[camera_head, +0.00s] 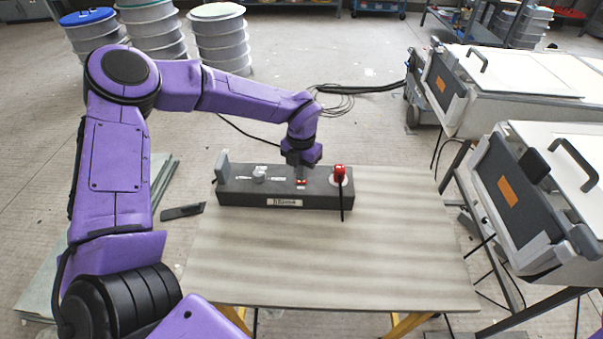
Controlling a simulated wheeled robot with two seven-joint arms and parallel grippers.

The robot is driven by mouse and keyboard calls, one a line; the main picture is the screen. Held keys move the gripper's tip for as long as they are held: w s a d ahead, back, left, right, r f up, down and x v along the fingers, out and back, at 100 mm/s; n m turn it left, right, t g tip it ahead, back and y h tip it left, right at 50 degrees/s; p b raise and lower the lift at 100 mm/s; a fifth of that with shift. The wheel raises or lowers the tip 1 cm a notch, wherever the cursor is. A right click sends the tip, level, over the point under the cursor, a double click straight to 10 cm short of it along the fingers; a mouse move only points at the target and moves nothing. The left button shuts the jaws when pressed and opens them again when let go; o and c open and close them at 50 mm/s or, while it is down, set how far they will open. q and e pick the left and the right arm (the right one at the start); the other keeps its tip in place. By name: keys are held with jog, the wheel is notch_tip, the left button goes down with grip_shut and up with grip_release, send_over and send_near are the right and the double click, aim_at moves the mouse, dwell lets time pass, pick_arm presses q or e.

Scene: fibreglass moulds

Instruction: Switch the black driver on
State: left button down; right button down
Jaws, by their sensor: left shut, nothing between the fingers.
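The black driver (240,196) is a long dark box lying along the far edge of the table. Its top carries a grey knob (259,173), a small red switch (301,182) and a red plug (339,171) with a black cable hanging over the front. A label is on its front face. My left gripper (300,165) points down just above the red switch, shut and empty. I cannot tell whether its tips touch the switch. My right gripper is not in view.
The wooden table (330,260) is bare in front of the driver. White machines (545,180) stand close on the right. Stacked drums (220,40) stand at the back left. Cables (340,97) lie on the floor behind the table, and flat sheets (160,180) lie on the left.

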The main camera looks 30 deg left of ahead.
pick_arm(q)
notch_tip(320, 180, up, 6)
jog(key=p, duration=0.4)
jog(key=shift+p, duration=0.3)
